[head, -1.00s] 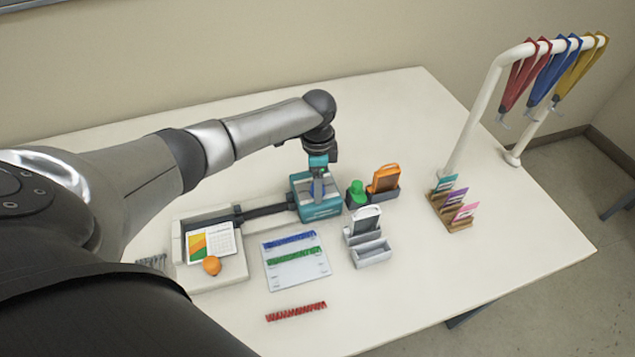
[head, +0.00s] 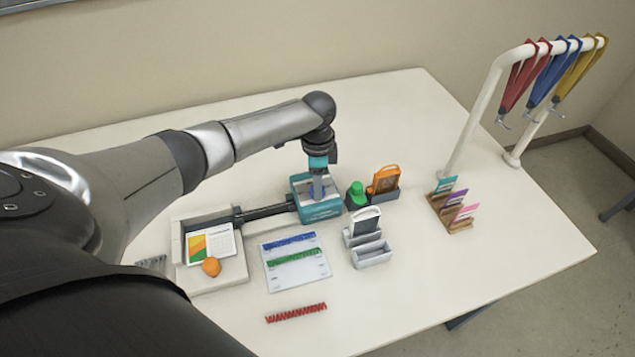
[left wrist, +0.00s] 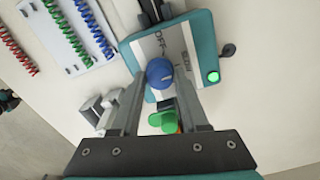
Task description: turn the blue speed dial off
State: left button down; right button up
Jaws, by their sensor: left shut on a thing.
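The blue speed dial (left wrist: 160,73) sits on the face of the teal machine (head: 321,212), which also shows in the left wrist view (left wrist: 206,42). My left gripper (head: 318,193) points down over the machine. In the left wrist view its two fingers (left wrist: 161,84) are on either side of the dial and shut on it. In the head view the gripper covers most of the dial. A green light (left wrist: 213,76) glows on the machine's face near its edge. My right gripper is not in view.
A tray with a printed sheet (head: 212,243) and an orange ball-like knob (head: 211,266) joins the machine on the left. A green object (head: 357,191), an orange device (head: 384,178) and a grey holder (head: 372,253) stand close at right. Colored coils lie in front.

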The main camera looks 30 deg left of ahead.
pick_arm(q)
jog(key=n+p, duration=0.2)
jog(key=shift+r+p, duration=0.15)
jog(key=shift+p, duration=0.2)
jog(key=n+p, duration=0.2)
jog(key=shift+n, duration=0.4)
jog(key=n+p, duration=0.2)
jog(key=n, duration=0.1)
jog(key=shift+n, duration=0.3)
jog(key=shift+n+p, duration=0.95)
jog(key=shift+n, duration=0.95)
jog(key=shift+c, duration=2.1)
grip_release()
